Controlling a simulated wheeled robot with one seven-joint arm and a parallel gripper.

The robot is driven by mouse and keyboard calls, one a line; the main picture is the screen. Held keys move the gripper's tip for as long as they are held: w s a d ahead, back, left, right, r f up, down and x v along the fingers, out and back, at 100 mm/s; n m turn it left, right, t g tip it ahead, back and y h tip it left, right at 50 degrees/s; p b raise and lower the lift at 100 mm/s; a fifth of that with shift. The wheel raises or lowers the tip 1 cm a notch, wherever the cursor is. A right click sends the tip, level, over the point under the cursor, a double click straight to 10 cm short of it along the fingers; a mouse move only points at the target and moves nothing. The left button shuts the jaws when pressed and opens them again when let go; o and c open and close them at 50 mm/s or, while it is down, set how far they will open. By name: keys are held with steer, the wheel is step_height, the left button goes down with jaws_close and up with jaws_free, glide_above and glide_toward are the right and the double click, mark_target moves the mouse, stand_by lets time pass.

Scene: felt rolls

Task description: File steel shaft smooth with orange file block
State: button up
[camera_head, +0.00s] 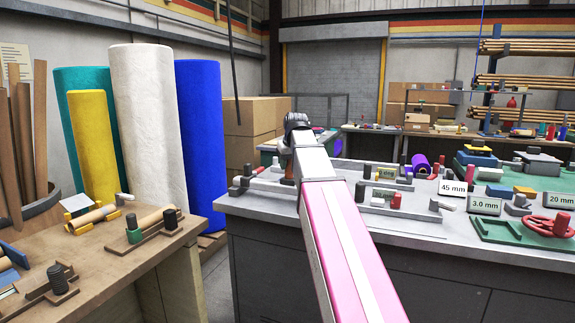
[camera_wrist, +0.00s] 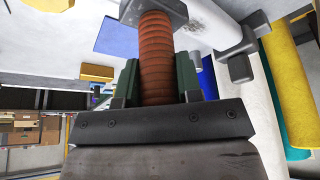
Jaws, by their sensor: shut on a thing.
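My gripper (camera_head: 290,160) is over the left end of the grey bench, at the end of my pink and white arm. In the wrist view my gripper (camera_wrist: 158,85) has its green-sided fingers shut on the ribbed orange-brown grip of the file block (camera_wrist: 157,50). A dark block (camera_wrist: 155,10) caps the far end of that grip. In the head view only a bit of orange (camera_head: 288,168) shows below my gripper. A pale grey shaft (camera_wrist: 220,30) with a dark rough patch lies beside the block, at a dark clamp (camera_wrist: 236,66). I cannot tell whether block and shaft touch.
The grey bench (camera_head: 300,208) also carries several small fixtures, size signs (camera_head: 453,188) and a red handwheel (camera_head: 545,228). A wooden bench (camera_head: 95,255) with rods and clamps stands at left. Tall felt rolls (camera_head: 148,130) stand behind it.

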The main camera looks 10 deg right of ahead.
steer(key=shift+w+a, duration=0.1)
steer(key=shift+w+a, duration=0.5)
steer(key=shift+a, duration=0.3)
steer(key=shift+w+a, duration=0.5)
steer(key=shift+a, duration=0.25)
steer(key=shift+a, duration=0.1)
steer(key=shift+w+a+r, duration=0.1)
steer(key=shift+w+a, duration=0.45)
steer(key=shift+a, duration=0.2)
steer(key=shift+w+a, duration=0.55)
steer(key=shift+a, duration=0.2)
steer(key=shift+s, duration=0.1)
steer(key=shift+s+d, duration=0.5)
steer(key=shift+d, duration=0.3)
steer(key=shift+s+d, duration=0.5)
steer(key=shift+d, duration=0.25)
steer(key=shift+d, duration=0.15)
